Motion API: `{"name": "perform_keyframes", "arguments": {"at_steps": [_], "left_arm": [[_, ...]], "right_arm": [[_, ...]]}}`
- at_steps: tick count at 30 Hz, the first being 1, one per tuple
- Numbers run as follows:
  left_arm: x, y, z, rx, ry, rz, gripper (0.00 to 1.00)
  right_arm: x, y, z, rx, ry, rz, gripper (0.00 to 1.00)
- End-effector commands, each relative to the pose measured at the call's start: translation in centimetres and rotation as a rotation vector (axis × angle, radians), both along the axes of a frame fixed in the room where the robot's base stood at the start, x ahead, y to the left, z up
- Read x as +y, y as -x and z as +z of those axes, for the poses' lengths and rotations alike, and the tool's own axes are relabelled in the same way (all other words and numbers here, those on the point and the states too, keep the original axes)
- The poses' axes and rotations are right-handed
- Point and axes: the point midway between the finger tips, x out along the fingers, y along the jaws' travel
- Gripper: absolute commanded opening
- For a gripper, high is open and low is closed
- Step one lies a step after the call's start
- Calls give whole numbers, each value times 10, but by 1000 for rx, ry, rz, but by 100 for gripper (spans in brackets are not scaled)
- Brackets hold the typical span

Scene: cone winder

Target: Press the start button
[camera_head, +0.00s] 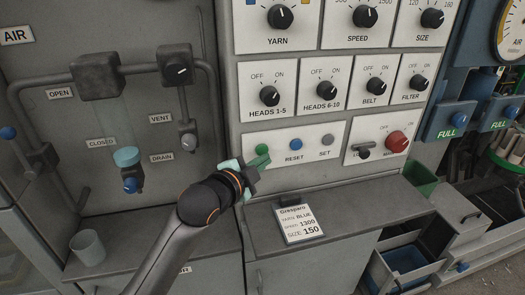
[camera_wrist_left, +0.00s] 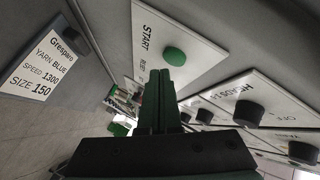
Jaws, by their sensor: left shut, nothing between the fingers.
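The green start button (camera_head: 262,149) is on a white plate on the machine front, left of the blue RESET and grey SET buttons. In the left wrist view the round green button (camera_wrist_left: 174,56) sits beside the word START. My left gripper (camera_head: 260,161) is at the panel, just below the button in the head view, and covers the START label there. Its fingers (camera_wrist_left: 158,80) are shut together and empty, with their tips close to the button's edge. I cannot tell whether they touch it. My right gripper is in neither view.
Rows of dark knobs (camera_head: 270,95) are above the button plate. A red knob (camera_head: 397,141) is to its right. A ledge below carries an order card (camera_head: 299,222). Pipes and valves (camera_head: 97,76) are on the left, and a grey cup (camera_head: 88,246) stands lower left.

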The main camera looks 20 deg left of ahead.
Motion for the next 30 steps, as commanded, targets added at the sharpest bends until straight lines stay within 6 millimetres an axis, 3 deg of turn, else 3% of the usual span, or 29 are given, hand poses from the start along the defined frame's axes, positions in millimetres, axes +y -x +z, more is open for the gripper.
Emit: {"name": "perform_keyframes", "arguments": {"at_steps": [30], "left_arm": [[6,-9,0,0,0,0,0]], "right_arm": [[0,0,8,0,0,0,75]]}}
